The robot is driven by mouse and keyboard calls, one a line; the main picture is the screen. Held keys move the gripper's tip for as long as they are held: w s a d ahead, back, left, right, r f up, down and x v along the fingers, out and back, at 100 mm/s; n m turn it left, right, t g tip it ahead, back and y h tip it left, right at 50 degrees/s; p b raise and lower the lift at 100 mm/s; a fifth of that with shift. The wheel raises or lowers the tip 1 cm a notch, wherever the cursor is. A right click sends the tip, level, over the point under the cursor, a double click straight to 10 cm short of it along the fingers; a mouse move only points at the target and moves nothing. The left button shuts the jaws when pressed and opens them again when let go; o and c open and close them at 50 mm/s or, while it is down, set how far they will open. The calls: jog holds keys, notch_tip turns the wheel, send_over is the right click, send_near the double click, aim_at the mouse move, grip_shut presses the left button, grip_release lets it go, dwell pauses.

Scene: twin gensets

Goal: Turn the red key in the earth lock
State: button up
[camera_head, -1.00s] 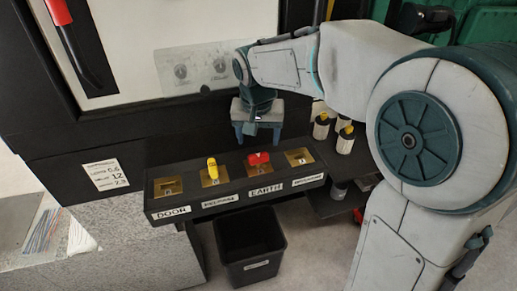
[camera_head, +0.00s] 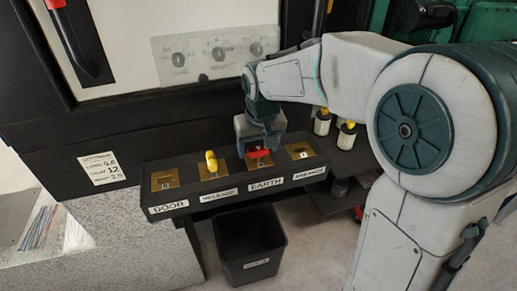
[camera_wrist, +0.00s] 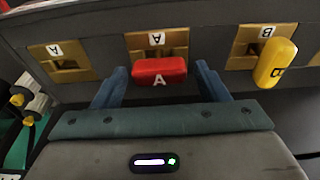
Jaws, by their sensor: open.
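The red key (camera_head: 259,154) stands in the earth lock (camera_head: 258,163), a brass plate above the EARTH label (camera_head: 266,185). In the wrist view the red key (camera_wrist: 158,71), marked A, lies between the two blue fingers of my gripper (camera_wrist: 160,84), with a gap on each side. My gripper (camera_head: 260,141) is open and low over the key, partly hiding it in the head view. The earth lock's plate (camera_wrist: 157,43) shows behind the key, with a white A tag.
A yellow key (camera_head: 211,161) stands in the lock left of the red one; it also shows in the wrist view (camera_wrist: 276,63). An empty-looking brass lock (camera_head: 300,151) is to the right. Yellow-topped bottles (camera_head: 322,122) stand behind on the right. A black bin (camera_head: 249,243) stands below.

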jog(key=c, duration=1)
jog(key=shift+o, duration=0.2)
jog(key=m+b, duration=0.2)
jog(key=m, duration=0.2)
jog(key=shift+f+h, duration=0.1)
jog(key=shift+h, duration=0.3)
jog(key=m+b, duration=0.2)
jog(key=m, duration=0.2)
jog(key=shift+m+h, duration=0.3)
jog(key=shift+h, duration=0.1)
jog(key=m+g, duration=0.1)
jog(key=m, duration=0.4)
jog(key=shift+h+b, duration=0.35)
jog(key=shift+h, duration=0.05)
jog(key=m, duration=0.4)
jog(key=shift+m+g, duration=0.3)
jog(key=shift+m, duration=0.1)
jog(key=o, duration=1.2)
jog(key=shift+c, duration=0.2)
